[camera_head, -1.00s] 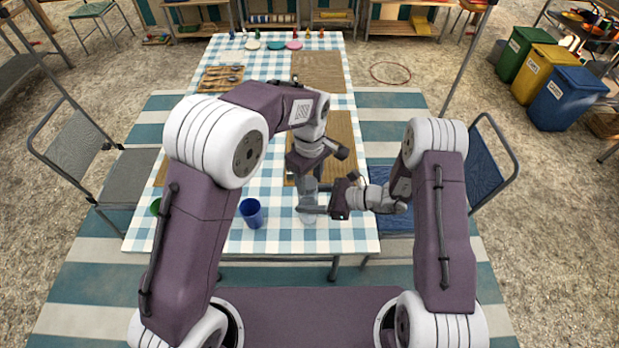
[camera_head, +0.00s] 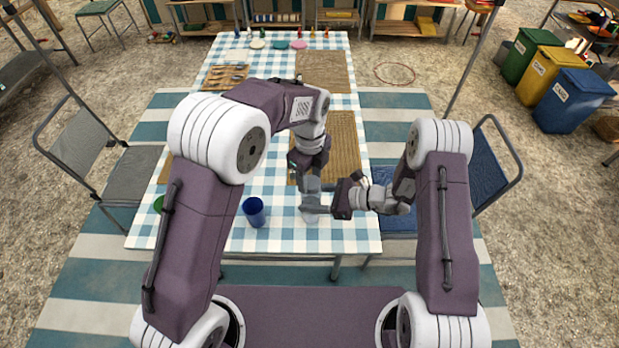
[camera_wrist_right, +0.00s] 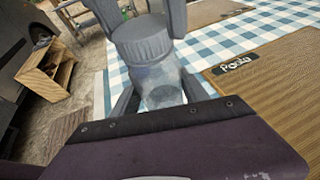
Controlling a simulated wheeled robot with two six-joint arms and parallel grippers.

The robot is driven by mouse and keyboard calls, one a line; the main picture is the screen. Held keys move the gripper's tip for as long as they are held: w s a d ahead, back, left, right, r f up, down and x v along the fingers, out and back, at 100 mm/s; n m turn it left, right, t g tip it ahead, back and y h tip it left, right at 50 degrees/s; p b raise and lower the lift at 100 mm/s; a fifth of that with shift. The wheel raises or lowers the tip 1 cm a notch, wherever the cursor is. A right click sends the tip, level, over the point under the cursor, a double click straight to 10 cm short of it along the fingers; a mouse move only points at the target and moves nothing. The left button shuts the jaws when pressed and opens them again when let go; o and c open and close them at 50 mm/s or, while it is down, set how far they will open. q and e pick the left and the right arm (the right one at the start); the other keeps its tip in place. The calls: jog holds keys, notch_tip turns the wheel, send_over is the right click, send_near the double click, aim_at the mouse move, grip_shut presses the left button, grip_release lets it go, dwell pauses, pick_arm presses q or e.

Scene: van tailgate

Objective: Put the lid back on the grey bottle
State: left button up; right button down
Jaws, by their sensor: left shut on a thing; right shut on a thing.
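The grey bottle (camera_wrist_right: 160,80) is see-through and stands upright between the fingers of my right gripper (camera_wrist_right: 160,97), which is shut on its body.
A blue cup (camera_head: 254,212) stands on the checked table (camera_head: 352,235) to the left of the bottle. A green cup (camera_head: 158,204) is partly hidden by my left arm. A brown woven mat (camera_head: 343,140) lies beyond the grippers. Chairs flank the table.

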pick_arm(q)
jog(key=m, duration=0.3)
jog(key=shift+w, duration=0.1)
jog(key=m, duration=0.5)
jog(key=shift+d, duration=0.15)
jog(key=o, duration=1.4)
jog(key=shift+c, duration=0.2)
notch_tip(320, 180, up, 12)
